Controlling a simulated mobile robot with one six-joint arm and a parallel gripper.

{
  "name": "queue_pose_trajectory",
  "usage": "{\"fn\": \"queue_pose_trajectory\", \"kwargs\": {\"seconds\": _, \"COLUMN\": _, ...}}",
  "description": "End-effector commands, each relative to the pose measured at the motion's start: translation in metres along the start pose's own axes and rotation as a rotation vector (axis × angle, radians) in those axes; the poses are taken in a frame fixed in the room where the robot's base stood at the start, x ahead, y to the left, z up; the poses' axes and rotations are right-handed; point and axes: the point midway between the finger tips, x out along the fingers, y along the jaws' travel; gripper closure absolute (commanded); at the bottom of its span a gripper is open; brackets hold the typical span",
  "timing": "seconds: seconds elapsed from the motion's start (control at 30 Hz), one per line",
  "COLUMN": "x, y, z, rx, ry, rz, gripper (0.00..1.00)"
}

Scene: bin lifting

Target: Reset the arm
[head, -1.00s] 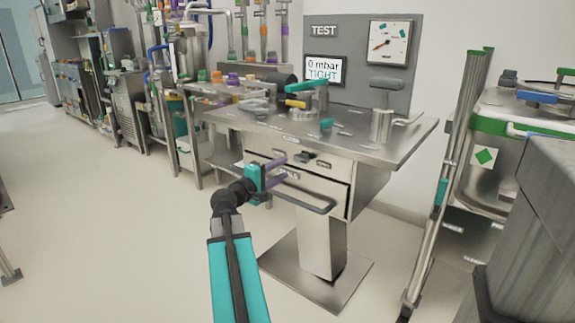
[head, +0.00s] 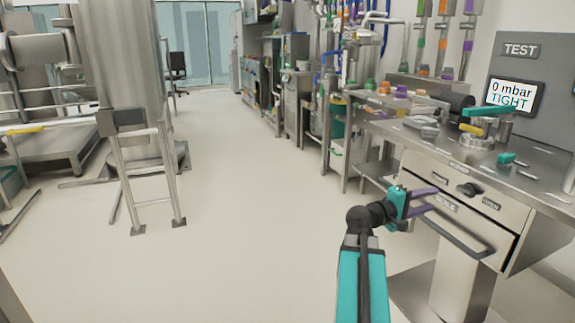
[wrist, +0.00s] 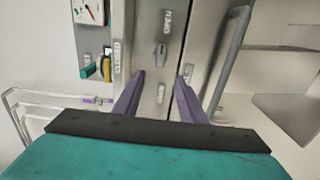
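My arm (head: 362,285) reaches up from the bottom of the head view, with teal and black links. My gripper (head: 432,200) has two purple fingers and is in front of the steel test table's drawer (head: 455,190). In the wrist view my gripper (wrist: 159,85) shows its two fingers spread apart with nothing between them. The drawer front, with its OPEN and CLOSED labels and a small dark knob (wrist: 160,55), lies beyond the fingertips. I cannot tell the exact gap to the drawer.
The drawer's bar handle (head: 460,235) juts out close to my gripper. The table top holds small parts and a teal-handled clamp (head: 488,111). A gauge screen (head: 511,95) reads 0 mbar TIGHT. A steel vessel on a frame (head: 130,60) stands left. The floor between is clear.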

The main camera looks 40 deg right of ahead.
Motion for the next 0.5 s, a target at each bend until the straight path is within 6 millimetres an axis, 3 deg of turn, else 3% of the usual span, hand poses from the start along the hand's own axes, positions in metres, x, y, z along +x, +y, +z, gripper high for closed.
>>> {"fn": "queue_pose_trajectory", "kwargs": {"seconds": 0.27, "x": -0.02, "y": 0.01, "z": -0.023, "rx": -0.011, "ry": 0.043, "rz": -0.007, "gripper": 0.62}}
{"fn": "queue_pose_trajectory", "kwargs": {"seconds": 0.5, "x": -0.07, "y": -0.007, "z": -0.073, "rx": -0.079, "ry": 0.142, "rz": -0.045, "gripper": 0.62}}
